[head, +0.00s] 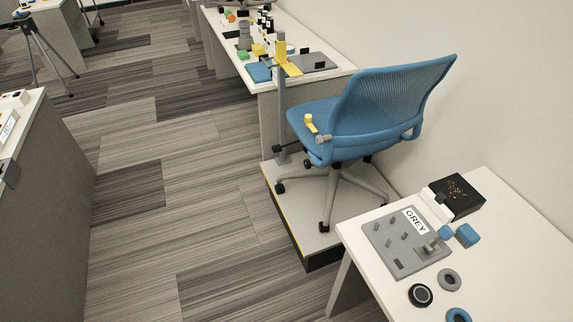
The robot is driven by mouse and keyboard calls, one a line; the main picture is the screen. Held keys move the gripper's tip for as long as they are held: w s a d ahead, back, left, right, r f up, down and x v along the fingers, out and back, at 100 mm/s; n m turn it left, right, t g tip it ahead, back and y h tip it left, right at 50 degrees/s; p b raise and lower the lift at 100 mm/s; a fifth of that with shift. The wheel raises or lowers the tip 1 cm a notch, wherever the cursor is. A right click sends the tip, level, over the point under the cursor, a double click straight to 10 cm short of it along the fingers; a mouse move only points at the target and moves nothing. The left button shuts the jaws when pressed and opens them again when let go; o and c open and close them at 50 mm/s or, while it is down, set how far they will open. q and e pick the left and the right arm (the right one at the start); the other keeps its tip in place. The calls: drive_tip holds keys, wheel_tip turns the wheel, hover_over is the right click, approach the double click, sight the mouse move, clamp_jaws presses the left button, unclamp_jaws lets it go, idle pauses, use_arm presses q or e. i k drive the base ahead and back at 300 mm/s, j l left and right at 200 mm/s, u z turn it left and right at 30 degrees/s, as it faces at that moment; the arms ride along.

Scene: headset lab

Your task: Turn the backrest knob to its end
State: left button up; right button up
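A blue office chair (325,117) with a mesh backrest (398,98) stands on a low grey platform, turned so the backrest is at the right. A small grey knob-like part (323,139) sticks out at the near side under the seat; I cannot tell for sure that it is the backrest knob. A small yellow piece (310,120) shows just above it by the seat edge. A dark lever end (308,163) shows lower down. Neither of my grippers is in view, and nothing touches the chair.
The platform (302,238) has a yellow front edge. A grey post with a yellow top (281,58) stands at its far corner. A white table (490,262) with a grey "GREY" board (380,235) is at the lower right. A cluttered bench (335,72) is behind. Floor (190,190) at left is clear.

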sight(307, 163)
drive_tip(key=u, duration=1.05)
drive_tip(key=i+u, duration=0.1)
drive_tip(key=i, duration=3.3)
drive_tip(key=i+z, duration=0.25)
drive_tip(key=z, duration=0.2)
drive_tip(key=i+j+z, duration=0.15)
drive_tip(key=z, duration=0.3)
drive_tip(key=i+j+z, duration=0.2)
drive_tip(key=i+z, duration=0.25)
drive_tip(key=k, duration=0.1)
